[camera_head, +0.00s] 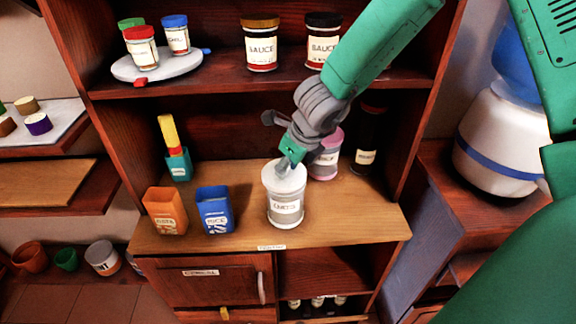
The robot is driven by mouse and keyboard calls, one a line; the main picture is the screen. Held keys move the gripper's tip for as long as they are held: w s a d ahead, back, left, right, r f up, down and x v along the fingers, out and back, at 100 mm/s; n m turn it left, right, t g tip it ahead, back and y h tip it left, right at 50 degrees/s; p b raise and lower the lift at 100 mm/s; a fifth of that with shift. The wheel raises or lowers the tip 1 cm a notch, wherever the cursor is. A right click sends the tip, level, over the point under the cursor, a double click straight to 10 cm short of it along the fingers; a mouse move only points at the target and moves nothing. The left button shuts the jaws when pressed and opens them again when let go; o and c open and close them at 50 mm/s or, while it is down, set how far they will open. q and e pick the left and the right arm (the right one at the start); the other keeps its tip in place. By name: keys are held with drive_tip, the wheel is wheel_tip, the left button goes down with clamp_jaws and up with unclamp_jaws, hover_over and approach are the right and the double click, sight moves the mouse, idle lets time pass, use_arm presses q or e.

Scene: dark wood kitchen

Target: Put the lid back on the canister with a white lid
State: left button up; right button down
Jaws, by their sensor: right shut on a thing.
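The canister (286,212) is clear with a pale label and stands upright near the front of the wooden counter. Its white lid (274,178) is at the canister's top, over the opening; I cannot tell whether it is fully seated. My right gripper (288,166) comes down from the upper right and is shut on the lid at its top middle. The fingers hide the grasped part. My left gripper is not in view.
A pink-lidded canister (325,158) stands just behind, right of the gripper. A dark bottle (368,150) is farther right. An orange box (165,211) and blue box (215,210) stand left. A shelf with sauce jars (261,45) is above. The counter's right front is clear.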

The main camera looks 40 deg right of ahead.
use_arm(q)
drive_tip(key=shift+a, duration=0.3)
use_arm(e)
drive_tip(key=shift+a, duration=0.15)
drive_tip(key=c, duration=1.1)
unclamp_jaws()
drive_tip(key=shift+c, duration=0.2)
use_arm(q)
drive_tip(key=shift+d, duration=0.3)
use_arm(e)
drive_tip(key=shift+d, duration=0.3)
drive_tip(key=o, duration=0.5)
drive_tip(key=shift+c, duration=0.2)
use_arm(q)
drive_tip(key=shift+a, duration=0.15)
use_arm(e)
drive_tip(key=shift+a, duration=0.15)
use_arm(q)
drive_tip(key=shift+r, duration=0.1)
use_arm(e)
drive_tip(key=shift+r, duration=0.15)
